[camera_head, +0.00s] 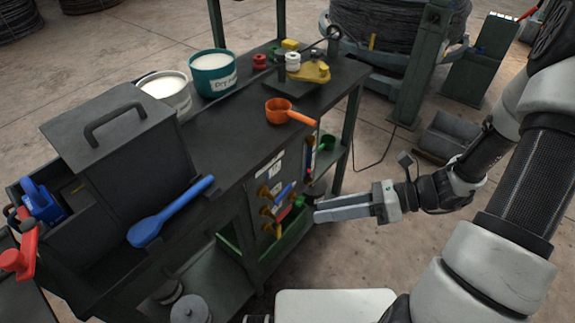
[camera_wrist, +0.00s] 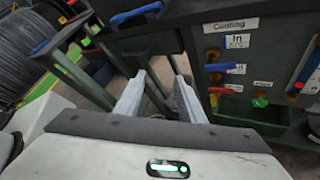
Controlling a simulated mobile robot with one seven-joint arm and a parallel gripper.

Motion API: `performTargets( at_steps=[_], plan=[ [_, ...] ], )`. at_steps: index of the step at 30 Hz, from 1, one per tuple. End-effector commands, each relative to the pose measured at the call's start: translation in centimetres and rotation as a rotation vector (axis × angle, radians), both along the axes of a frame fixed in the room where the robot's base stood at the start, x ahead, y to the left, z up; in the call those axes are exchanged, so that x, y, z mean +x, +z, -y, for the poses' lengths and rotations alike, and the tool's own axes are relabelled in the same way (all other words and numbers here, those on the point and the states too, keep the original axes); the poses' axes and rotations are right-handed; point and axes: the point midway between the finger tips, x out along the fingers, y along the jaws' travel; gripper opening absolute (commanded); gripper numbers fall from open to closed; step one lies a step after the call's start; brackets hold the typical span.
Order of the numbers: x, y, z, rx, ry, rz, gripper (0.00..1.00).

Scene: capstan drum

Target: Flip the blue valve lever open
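The blue valve lever (camera_head: 284,190) is on the dark side panel of the workbench, with a red lever (camera_head: 283,213) below it and a green handle (camera_head: 297,201) beside it. In the wrist view the blue lever (camera_wrist: 217,67) sits right of my fingers, under a label reading "In", and points sideways. My gripper (camera_head: 317,211) is in front of the panel, its fingers pointing left in the head view. In the wrist view my gripper (camera_wrist: 157,80) has its two fingers apart with nothing between them. It is not touching the blue lever.
Another blue handle (camera_wrist: 308,65) is at the panel's right. A green tray (camera_wrist: 250,113) lies below the levers. The bench top (camera_head: 240,140) holds a blue spoon (camera_head: 170,211), an orange ladle (camera_head: 289,113) and two tubs.

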Motion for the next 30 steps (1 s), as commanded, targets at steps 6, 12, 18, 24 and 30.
performTargets(
  at_steps=[6,12,18,24,30],
  plan=[
    [2.9,-8.1,2.0,0.371,-0.459,-0.409,0.36],
    [4.2,-12.0,3.6,0.585,-0.683,-0.612,0.36],
    [4.9,-12.7,3.4,0.632,-0.727,-0.653,0.36],
    [6.9,-12.7,0.7,0.628,-0.721,-0.653,0.36],
    [9.6,-12.7,-2.8,0.627,-0.72,-0.652,0.36]
  ],
)
